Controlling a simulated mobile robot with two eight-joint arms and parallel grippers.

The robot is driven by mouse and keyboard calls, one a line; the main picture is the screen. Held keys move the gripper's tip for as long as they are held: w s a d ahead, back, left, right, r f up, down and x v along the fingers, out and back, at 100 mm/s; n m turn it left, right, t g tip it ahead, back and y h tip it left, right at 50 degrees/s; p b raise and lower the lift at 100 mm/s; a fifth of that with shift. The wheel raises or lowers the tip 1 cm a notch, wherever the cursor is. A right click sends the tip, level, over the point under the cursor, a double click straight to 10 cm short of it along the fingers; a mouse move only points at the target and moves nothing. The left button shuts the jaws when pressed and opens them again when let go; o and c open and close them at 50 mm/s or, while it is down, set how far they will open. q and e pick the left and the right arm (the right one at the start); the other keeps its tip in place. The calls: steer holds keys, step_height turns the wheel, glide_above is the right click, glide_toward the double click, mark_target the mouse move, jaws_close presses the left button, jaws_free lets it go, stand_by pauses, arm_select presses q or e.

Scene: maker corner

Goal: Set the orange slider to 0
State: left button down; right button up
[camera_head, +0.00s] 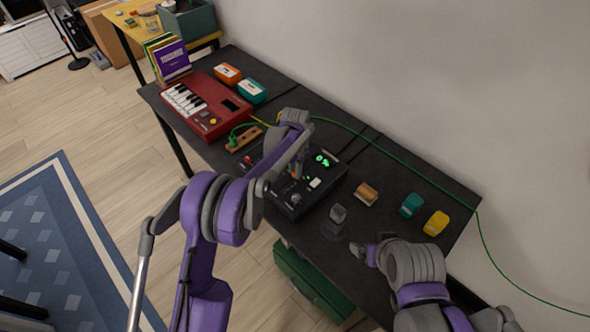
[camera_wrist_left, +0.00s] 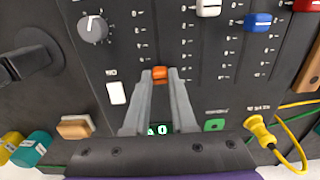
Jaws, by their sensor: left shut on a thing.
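The black control panel (camera_head: 330,183) lies on the dark table, with a knob, several sliders and a green display. In the left wrist view the orange slider cap (camera_wrist_left: 160,73) sits between the fingertips of my left gripper (camera_wrist_left: 160,76), which is shut on it. The cap is at the display-side end of its visible scale. The green display (camera_wrist_left: 163,129) shows a 0, partly framed by the fingers. In the head view my left gripper (camera_head: 297,172) reaches down onto the panel and hides part of it. My right gripper (camera_head: 363,254) is over the table's front edge, away from the panel; its opening is unclear.
White (camera_wrist_left: 208,7) and blue (camera_wrist_left: 257,22) slider caps stand beside the orange one. A grey knob (camera_wrist_left: 92,29) and white button (camera_wrist_left: 116,93) are close by. A red keyboard (camera_head: 206,105) is left of the panel; several small blocks lie right. A green cable (camera_head: 400,158) runs behind.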

mark_target(279, 190)
stand_by(0.3)
arm_select(q)
steer(key=s+a+b, duration=0.1)
steer(key=s+a, duration=0.1)
steer(key=s+a+b, duration=0.2)
steer(key=s+a, duration=0.1)
steer(key=shift+s+a, duration=0.2)
steer(key=shift+s, duration=0.05)
steer(key=c, duration=0.7)
jaws_free()
arm_select(e)
steer(key=f, duration=0.1)
steer(key=s+f, duration=0.1)
steer(key=f, duration=0.2)
steer(key=shift+s, duration=0.35)
arm_select(q)
steer(key=shift+r, duration=0.15)
step_height(279, 190, up, 10)
steer(key=shift+r, duration=0.25)
arm_select(e)
steer(key=shift+r, duration=0.1)
